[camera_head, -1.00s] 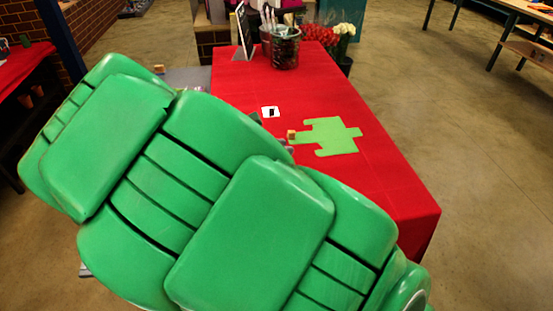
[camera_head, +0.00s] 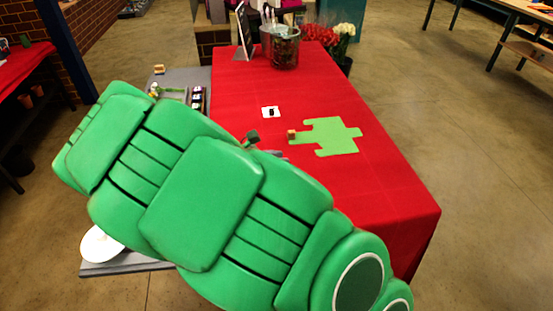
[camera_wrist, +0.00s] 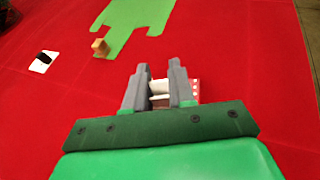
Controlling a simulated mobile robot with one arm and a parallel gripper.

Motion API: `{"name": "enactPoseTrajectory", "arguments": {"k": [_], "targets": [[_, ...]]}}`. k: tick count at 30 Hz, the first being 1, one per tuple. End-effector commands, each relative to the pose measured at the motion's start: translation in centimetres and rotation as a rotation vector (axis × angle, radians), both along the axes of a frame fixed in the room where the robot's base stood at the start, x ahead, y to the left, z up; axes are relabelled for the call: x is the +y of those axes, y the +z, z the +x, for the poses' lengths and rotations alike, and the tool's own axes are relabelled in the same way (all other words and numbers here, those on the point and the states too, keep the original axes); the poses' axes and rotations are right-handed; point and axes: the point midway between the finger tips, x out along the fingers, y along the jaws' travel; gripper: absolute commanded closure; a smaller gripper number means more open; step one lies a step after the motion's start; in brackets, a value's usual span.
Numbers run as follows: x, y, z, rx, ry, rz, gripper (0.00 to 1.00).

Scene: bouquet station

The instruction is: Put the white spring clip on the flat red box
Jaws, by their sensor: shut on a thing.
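My gripper (camera_wrist: 159,85) is low over the red table in the wrist view. Its two grey fingers are closed on a small white piece, which looks like the white spring clip (camera_wrist: 158,88). A dotted red thing (camera_wrist: 194,88), probably the flat red box, shows beside and behind the right finger. The fingers hide most of it, and I cannot tell whether the clip touches it. In the head view my green arm hides the box and the clip; only a dark bit of the gripper end (camera_head: 252,137) shows.
A green cut-out mat (camera_head: 330,136), a small wooden block (camera_head: 291,134) and a white card with a black mark (camera_head: 271,112) lie on the red table (camera_head: 385,190). A glass pot (camera_head: 285,50) stands at the back. A grey side table (camera_head: 185,77) holds small items.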

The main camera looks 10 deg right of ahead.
Motion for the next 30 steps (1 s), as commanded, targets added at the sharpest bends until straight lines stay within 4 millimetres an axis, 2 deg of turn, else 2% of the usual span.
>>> {"name": "enactPoseTrajectory", "arguments": {"k": [10,11,15,26,30], "targets": [[0.00,-0.31,0.00,0.000,0.000,0.001,1.00],[0.01,-0.31,0.00,0.000,0.000,0.001,0.73],[0.01,-0.29,0.00,0.000,0.000,0.001,0.52],[0.01,-0.06,-0.01,0.000,0.000,0.001,0.51],[0.94,0.43,-0.35,-0.001,0.001,0.001,0.51]]}}
